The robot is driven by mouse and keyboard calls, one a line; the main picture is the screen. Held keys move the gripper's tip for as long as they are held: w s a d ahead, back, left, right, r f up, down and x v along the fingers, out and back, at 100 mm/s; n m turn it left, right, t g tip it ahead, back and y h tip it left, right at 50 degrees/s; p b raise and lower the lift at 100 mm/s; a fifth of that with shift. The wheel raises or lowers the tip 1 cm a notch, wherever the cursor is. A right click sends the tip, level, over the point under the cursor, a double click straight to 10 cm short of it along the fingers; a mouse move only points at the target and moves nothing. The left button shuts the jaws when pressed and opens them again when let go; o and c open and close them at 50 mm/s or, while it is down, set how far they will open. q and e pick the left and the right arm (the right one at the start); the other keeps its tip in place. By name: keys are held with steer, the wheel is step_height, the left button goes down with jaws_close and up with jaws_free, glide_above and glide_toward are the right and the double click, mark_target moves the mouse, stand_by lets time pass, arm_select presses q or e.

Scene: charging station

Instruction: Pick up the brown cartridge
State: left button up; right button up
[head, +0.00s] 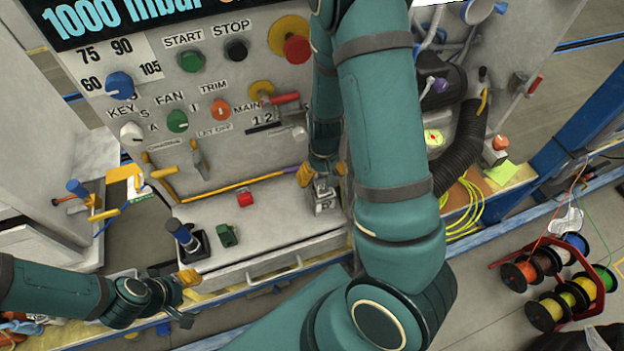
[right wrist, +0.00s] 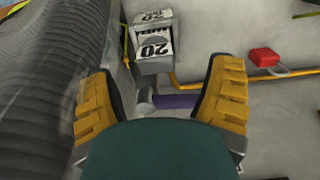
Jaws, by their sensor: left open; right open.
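I cannot pick out a brown cartridge with certainty in either view. My right gripper (head: 322,176) hangs fingers down over the right part of the grey console shelf. In the right wrist view its orange-padded fingers (right wrist: 163,88) are wide apart. A short purple cylinder with a grey end (right wrist: 174,101) shows between them, partly hidden by my gripper body; I see no grip on it. A grey weight-like block marked 20 (right wrist: 154,60) lies beyond the fingertips, and also shows below my gripper in the head view (head: 325,205). My left gripper (head: 184,296) is open and empty at the shelf's front left.
A black corrugated hose (head: 462,148) hangs right of my right arm. A red rack of cable spools (head: 500,265) stands on the floor.

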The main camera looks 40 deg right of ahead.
mark_target(322, 187)
steer(key=shift+w+d+r, duration=0.25)
steer(key=shift+w+d, duration=0.05)
steer(key=shift+w, duration=0.1)
steer(key=f+b, duration=0.2)
steer(key=f, duration=0.5)
steer(key=shift+s+f, duration=0.2)
steer(key=c, duration=1.3)
